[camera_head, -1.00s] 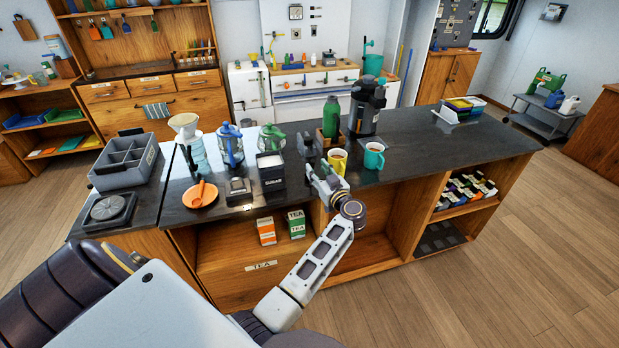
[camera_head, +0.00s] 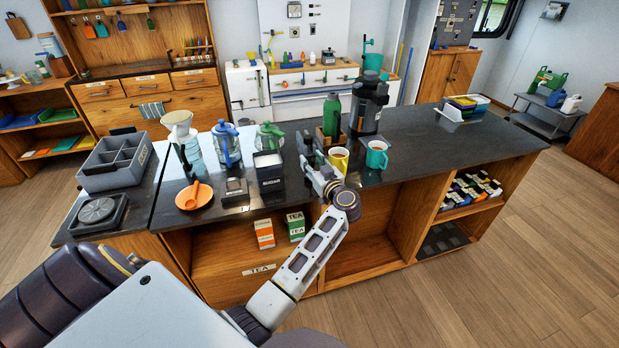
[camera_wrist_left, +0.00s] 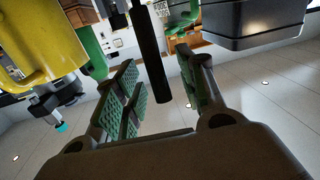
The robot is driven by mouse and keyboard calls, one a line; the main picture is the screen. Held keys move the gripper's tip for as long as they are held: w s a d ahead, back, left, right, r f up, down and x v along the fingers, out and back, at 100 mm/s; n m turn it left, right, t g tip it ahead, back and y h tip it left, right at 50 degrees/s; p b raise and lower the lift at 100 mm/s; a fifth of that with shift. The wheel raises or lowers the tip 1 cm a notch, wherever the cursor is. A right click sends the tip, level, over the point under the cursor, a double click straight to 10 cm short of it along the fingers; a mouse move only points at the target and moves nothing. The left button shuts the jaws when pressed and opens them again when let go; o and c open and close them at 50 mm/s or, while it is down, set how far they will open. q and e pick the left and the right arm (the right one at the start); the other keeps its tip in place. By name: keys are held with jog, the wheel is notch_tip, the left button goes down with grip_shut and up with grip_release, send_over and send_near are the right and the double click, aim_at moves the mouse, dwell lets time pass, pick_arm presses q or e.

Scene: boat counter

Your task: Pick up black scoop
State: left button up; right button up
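My left gripper (camera_head: 312,170) is over the counter's front edge, between the black sugar box (camera_head: 270,172) and the yellow mug (camera_head: 339,159). In the left wrist view, my left gripper (camera_wrist_left: 160,78) is open. A black rod (camera_wrist_left: 152,55), which looks like the black scoop's handle, runs between its two green-padded fingers with a visible gap on each side. The scoop's bowl is not visible in the wrist view. In the head view I cannot make out the scoop; it is too small or hidden near the gripper. My right gripper is not in view.
The yellow mug (camera_wrist_left: 35,45) and a dark box (camera_wrist_left: 250,20) flank the gripper closely in the wrist view. A teal mug (camera_head: 376,156), green bottle (camera_head: 331,116) and black dispenser (camera_head: 367,105) stand to the right. An orange dish (camera_head: 193,198) is left.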

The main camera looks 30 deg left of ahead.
pick_arm(q)
grip_shut()
dwell(0.3)
jog(key=shift+r+p, duration=0.3)
jog(key=shift+r, duration=4.7)
jog(key=c, duration=0.7)
grip_release()
jog(key=shift+c, duration=0.2)
grip_shut()
